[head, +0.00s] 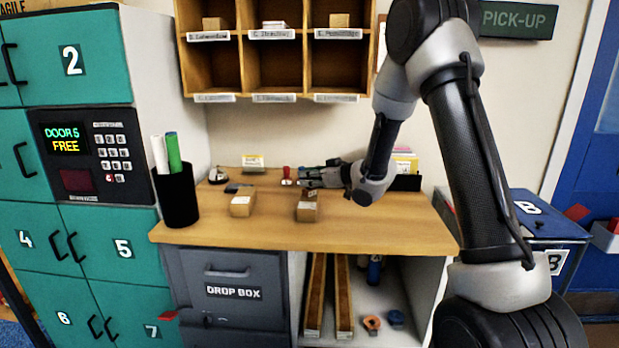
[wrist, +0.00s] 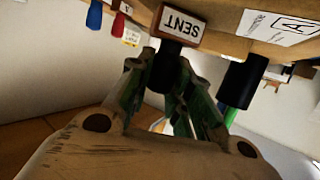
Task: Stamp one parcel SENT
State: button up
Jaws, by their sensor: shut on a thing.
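My gripper (head: 312,181) is over the desk's middle. The wrist view shows its fingers (wrist: 165,85) shut on the dark handle of a stamp with a brown head (wrist: 170,25) marked SENT. That label reads upside down in this view. One small brown parcel (head: 306,207) stands just in front of and below the gripper; a second parcel (head: 242,203) stands to its left. In the wrist view a white printed label (wrist: 283,27) shows at the top right, beside the stamp. I cannot tell whether the stamp touches the near parcel.
A black cup (head: 177,194) with rolls stands at the desk's left end. Pigeonholes (head: 275,60) hang above. The desk's front strip (head: 270,236) is clear.

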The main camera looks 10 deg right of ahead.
dwell(0.4)
jog(key=shift+r, duration=3.5)
